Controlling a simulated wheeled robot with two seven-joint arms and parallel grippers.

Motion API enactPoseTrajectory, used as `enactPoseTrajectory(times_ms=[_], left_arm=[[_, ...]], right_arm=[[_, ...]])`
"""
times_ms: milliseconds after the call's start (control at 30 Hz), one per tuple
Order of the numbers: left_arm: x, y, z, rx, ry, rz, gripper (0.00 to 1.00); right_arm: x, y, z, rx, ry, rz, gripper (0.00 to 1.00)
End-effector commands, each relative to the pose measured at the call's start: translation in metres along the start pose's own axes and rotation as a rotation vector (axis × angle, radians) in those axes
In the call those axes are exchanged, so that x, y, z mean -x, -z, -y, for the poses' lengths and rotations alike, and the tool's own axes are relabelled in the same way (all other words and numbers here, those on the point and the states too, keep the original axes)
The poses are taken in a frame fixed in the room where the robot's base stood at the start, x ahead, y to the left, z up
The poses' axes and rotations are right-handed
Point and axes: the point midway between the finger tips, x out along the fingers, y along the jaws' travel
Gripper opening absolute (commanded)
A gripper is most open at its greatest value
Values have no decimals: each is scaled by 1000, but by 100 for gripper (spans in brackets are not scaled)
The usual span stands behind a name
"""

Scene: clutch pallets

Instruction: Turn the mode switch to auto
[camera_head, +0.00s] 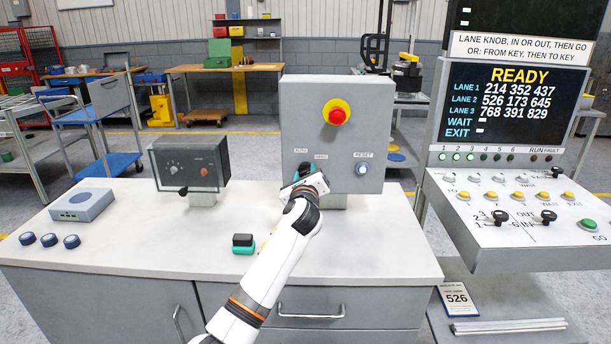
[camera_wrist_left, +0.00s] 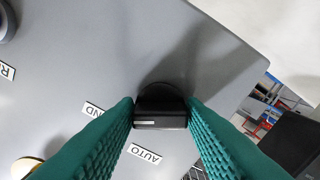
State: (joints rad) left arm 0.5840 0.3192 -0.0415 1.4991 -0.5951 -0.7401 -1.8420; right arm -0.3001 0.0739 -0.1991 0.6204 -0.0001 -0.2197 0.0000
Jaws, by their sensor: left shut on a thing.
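The grey control box (camera_head: 290,115) stands on the bench with a red mushroom button on a yellow ring (camera_head: 337,113) and a RESET button (camera_head: 362,170). My left gripper (camera_head: 303,174) is at the lower left of its face, under the AUTO label (camera_head: 301,150) and HAND label (camera_head: 321,157), and covers the mode switch there. In the left wrist view, the black mode switch (camera_wrist_left: 161,108) sits between the teal fingers, which are shut on its grip. A short white mark shows on the grip. The HAND label (camera_wrist_left: 93,109) and AUTO label (camera_wrist_left: 144,154) are beside it. My right gripper is out of view.
A dark grey box with knobs (camera_head: 188,163) stands left of the control box. A black-and-green block (camera_head: 243,243), a grey-blue box (camera_head: 82,204) and dark round pieces (camera_head: 49,240) lie on the bench (camera_head: 150,240). A console with a READY screen (camera_head: 512,100) stands right.

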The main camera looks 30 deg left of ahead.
Motion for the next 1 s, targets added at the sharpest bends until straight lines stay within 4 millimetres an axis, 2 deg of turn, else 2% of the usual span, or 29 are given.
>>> enactPoseTrajectory(times_ms=[367, 1000], left_arm=[[0, 0, 0, 100, 1, 2, 13], [0, -2, 0, 667, 3, 3, 13]], right_arm=[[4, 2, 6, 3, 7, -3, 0], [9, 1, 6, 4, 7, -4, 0]])
